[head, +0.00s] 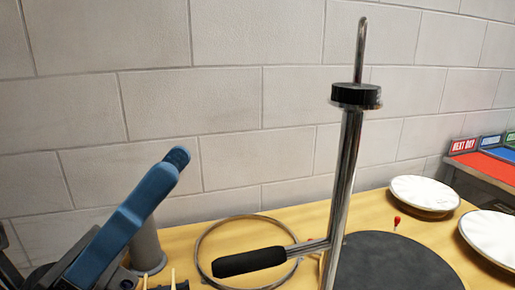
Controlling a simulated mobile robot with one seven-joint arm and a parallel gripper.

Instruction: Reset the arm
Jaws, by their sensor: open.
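My gripper cannot be made out in the head view. A chrome post (346,190) stands upright on the wooden bench (190,236), right of the middle. It carries a black round collar (356,95) with a thin metal rod (361,48) above it. A side lever with a black grip (249,262) sticks out to the left, low on the post. A metal hoop (205,238) lies on the bench behind the grip. A dark round pad (400,265) lies at the post's right.
A blue angled part (122,222) with dark pieces rises at the lower left, beside a grey cylinder (148,252). Two white drumheads (425,193) (492,236) lie at the right. A small red-topped item (397,220) stands between. A "NEXT DAY" sign (464,145) marks coloured bays. A block wall (230,100) closes the back.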

